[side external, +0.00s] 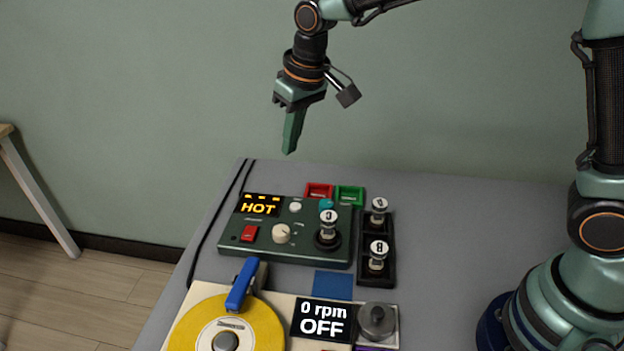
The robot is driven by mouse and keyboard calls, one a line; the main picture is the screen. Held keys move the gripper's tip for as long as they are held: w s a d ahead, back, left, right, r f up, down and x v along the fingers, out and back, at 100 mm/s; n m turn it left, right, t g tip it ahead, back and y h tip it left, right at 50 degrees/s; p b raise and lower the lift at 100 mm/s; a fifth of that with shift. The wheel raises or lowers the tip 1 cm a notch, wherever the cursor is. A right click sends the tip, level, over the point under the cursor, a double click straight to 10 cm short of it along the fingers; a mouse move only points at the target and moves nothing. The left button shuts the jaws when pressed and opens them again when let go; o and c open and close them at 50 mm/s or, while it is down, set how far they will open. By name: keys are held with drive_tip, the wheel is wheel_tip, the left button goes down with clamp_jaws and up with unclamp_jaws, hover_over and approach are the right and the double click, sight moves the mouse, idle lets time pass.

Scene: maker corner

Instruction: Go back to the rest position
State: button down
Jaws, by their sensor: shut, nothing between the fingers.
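My gripper (290,150) hangs in the air above the back left edge of the table, pointing down. Its fingers are shut with nothing held. It is apart from everything on the table, well above the dark green control box (270,250). My arm reaches in from the right, its base on the right side of the table.
The control box has a display reading HOT (259,205), a red switch (250,233) and knobs. Behind it are red (318,190) and green (350,195) trays. A black holder (376,255) stands to its right. A yellow disc (190,335) and OFF display (323,319) are in front.

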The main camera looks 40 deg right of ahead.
drive_tip(key=s+d+r+m+t, duration=0.1)
drive_tip(key=s+d+r, duration=0.1)
drive_tip(key=s+d, duration=0.5)
drive_tip(key=s+d+r+m+t+h, duration=0.1)
drive_tip(key=s+d+r+t, duration=0.1)
drive_tip(key=s+d, duration=0.6)
drive_tip(key=shift+s+r, duration=0.4)
drive_tip(key=shift+s, duration=0.7)
